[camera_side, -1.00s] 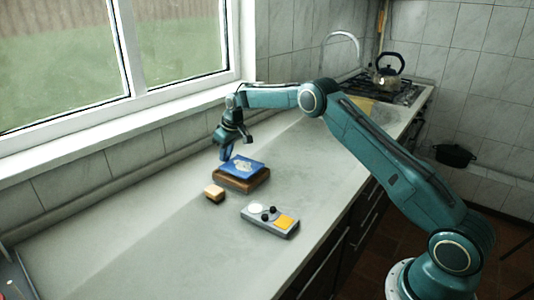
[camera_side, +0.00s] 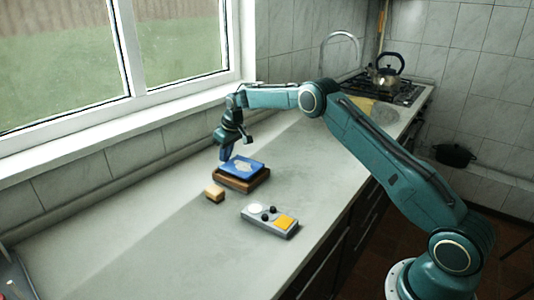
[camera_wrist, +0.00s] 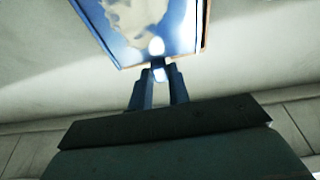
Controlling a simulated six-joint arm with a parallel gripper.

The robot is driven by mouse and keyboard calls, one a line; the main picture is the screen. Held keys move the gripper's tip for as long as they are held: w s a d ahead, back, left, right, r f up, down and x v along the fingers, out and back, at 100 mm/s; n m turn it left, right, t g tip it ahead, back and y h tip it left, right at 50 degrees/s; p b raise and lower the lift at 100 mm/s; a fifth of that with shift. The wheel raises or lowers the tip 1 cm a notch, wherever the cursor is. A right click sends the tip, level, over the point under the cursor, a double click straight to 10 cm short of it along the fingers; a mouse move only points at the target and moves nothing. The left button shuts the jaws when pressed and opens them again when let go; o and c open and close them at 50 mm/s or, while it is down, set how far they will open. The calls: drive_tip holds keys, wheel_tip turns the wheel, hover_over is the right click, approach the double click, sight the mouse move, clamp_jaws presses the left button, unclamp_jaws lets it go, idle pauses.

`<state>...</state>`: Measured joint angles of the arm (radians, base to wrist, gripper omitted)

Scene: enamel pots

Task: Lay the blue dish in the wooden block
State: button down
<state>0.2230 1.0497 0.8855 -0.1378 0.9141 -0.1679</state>
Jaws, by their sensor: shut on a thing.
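The blue dish (camera_side: 243,167), rectangular with a pale patch in its middle, lies flat over the brown wooden block (camera_side: 242,185) in the side view. Whether it touches the block or sits inside its rim, I cannot tell. My gripper (camera_side: 226,157) is shut on the dish's far left edge. In the wrist view the fingertips of my gripper (camera_wrist: 159,68) meet the near rim of the blue dish (camera_wrist: 150,45). A thin strip of the wooden block (camera_wrist: 206,25) shows along the dish's right side. Most of the block's top is hidden under the dish.
A grey control box (camera_side: 270,220) with knobs and a yellow patch lies in front, to the right. The counter's left part is clear. The window wall runs behind.

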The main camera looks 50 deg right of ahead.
drive_tip(key=shift+f, duration=0.85)
idle(0.8)
drive_tip(key=c, duration=1.3)
unclamp_jaws()
drive_tip(key=shift+o, duration=0.2)
drive_tip(key=v, duration=1.4)
